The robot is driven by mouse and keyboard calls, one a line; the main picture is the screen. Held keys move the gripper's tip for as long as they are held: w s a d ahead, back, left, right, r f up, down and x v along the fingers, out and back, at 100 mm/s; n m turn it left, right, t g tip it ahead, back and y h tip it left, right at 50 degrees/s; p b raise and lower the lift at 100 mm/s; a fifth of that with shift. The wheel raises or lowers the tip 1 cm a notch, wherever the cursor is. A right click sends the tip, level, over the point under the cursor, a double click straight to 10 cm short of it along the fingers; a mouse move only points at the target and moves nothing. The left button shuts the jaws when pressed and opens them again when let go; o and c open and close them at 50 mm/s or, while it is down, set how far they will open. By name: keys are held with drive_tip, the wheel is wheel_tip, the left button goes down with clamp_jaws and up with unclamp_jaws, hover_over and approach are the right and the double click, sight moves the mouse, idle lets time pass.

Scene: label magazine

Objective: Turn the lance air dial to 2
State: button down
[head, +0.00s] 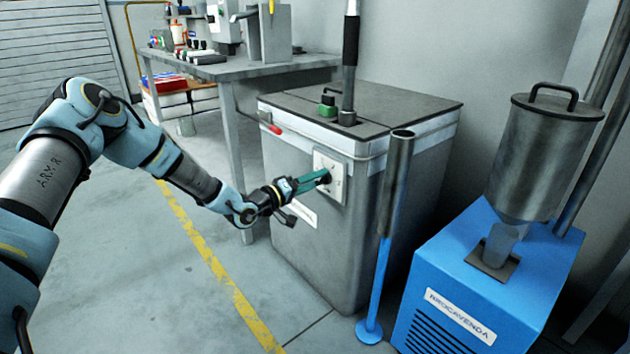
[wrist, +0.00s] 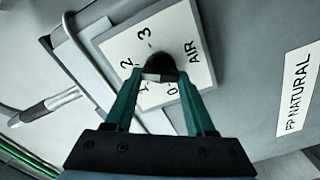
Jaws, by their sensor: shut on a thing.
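The lance air dial is a dark round knob (wrist: 159,66) on a white square plate (head: 336,190) on the front of the grey cabinet (head: 310,255). In the wrist view the plate (wrist: 193,62) is tilted and carries the marks 0, 1, 2, 3 and the word AIR. My gripper (head: 321,178) reaches the plate from the left, and its green fingers (wrist: 158,84) are shut on the knob from both sides. The fingers partly cover the knob and the mark 1. I cannot tell which mark the knob points to.
A lance tube on a blue stand (head: 383,270) is right of the dial, with a blue machine and metal hopper (head: 540,150) beyond. A workbench (head: 235,68) stands behind. A PP NATURAL label (wrist: 297,90) is beside the plate. Floor left of the cabinet is clear.

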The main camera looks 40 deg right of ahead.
drive_tip(key=shift+f, duration=0.1)
drive_tip(key=shift+c, duration=1.2)
unclamp_jaws()
drive_tip(key=a+p, duration=0.1)
drive_tip(key=a, duration=0.9)
drive_tip(key=shift+w+a, duration=0.3)
drive_tip(key=shift+a, duration=0.1)
